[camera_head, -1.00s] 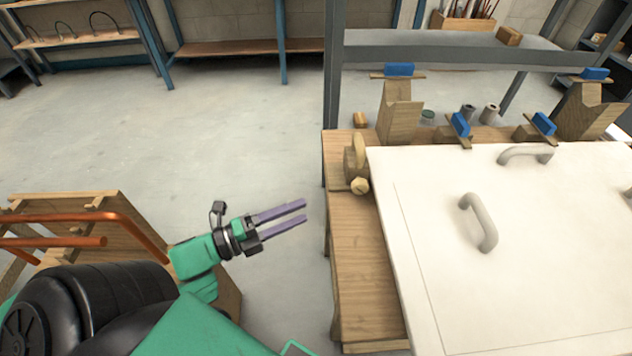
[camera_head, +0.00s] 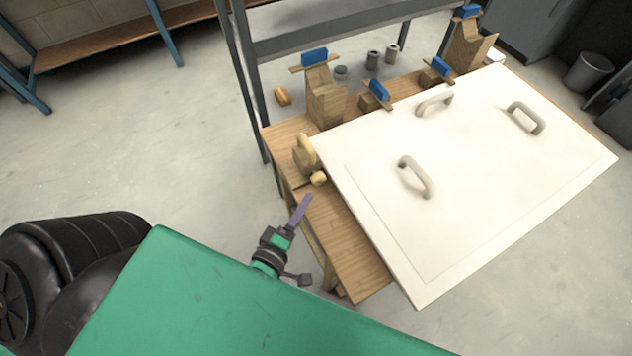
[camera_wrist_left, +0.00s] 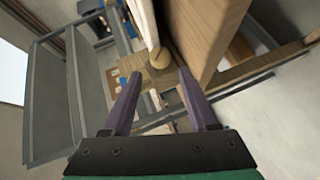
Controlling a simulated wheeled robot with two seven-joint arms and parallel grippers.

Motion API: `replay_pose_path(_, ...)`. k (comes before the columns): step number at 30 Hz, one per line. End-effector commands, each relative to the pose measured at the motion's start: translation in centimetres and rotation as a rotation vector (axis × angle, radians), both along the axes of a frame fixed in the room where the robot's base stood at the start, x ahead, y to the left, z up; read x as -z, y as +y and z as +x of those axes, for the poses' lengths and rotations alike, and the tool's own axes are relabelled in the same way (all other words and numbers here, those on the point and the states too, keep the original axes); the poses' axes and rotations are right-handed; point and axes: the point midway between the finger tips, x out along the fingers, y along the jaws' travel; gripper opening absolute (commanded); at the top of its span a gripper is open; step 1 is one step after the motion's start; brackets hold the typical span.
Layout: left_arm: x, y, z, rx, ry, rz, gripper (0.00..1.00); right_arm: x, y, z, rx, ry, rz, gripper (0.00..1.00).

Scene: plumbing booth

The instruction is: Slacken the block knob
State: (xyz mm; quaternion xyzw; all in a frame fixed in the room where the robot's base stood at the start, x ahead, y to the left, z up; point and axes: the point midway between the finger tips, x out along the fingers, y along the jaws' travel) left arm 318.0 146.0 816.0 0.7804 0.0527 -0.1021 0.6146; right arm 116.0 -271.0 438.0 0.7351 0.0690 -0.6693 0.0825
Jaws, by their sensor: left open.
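A small round wooden knob (camera_head: 319,178) sits at the foot of a wooden block (camera_head: 303,158) on the bench's left edge, beside the white panel (camera_head: 450,180). My left gripper (camera_head: 305,199) is open and empty, its purple fingers pointing up toward the knob from just below it in the head view. In the left wrist view the knob (camera_wrist_left: 160,55) shows ahead, roughly between the open fingertips (camera_wrist_left: 160,76), and appears apart from them. My right gripper is not in view.
The wooden bench (camera_head: 350,245) carries the panel with several grey handles. Wooden stands with blue-topped clamps (camera_head: 314,57) line its far side. A grey metal frame (camera_head: 250,90) rises behind its left end. Open floor (camera_head: 150,140) lies to the left.

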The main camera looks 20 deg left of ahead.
Motion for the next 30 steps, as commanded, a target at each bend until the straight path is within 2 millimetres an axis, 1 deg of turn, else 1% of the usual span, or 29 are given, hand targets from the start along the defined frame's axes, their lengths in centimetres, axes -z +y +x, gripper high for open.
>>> replay_pose_path(1,-0.6,0.0,1.3,-0.004,-0.003,0.003,0.59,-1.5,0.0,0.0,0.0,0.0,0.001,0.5)
replay_pose_path(3,-0.4,-0.1,3.0,-0.002,-0.005,-0.002,0.59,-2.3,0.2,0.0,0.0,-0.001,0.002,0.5)
replay_pose_path(7,0.5,-0.3,5.8,0.0,-0.002,0.001,0.59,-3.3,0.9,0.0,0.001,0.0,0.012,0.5)
replay_pose_path(9,1.1,-0.3,6.9,0.001,-0.001,0.003,0.59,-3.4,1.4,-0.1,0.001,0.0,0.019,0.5)
replay_pose_path(13,1.6,-0.3,8.0,0.002,0.001,0.004,0.59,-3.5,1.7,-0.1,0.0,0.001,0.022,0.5)
replay_pose_path(20,1.8,-0.3,8.1,0.002,0.002,0.005,0.59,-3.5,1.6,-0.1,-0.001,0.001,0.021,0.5)
replay_pose_path(23,1.8,-0.3,8.1,0.002,0.002,0.005,0.25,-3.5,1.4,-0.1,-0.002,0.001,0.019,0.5)
replay_pose_path(24,1.8,-0.3,8.1,0.002,0.002,0.005,0.09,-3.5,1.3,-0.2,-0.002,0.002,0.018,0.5)
replay_pose_path(25,1.8,-0.3,8.1,0.002,0.002,0.005,0.0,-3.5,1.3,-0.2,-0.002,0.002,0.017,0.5)
replay_pose_path(28,1.9,-0.3,8.0,0.002,0.001,0.005,0.0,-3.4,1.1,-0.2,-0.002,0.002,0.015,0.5)
replay_pose_path(30,2.1,-0.3,8.0,0.001,-0.005,0.0,0.0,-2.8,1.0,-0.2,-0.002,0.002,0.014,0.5)
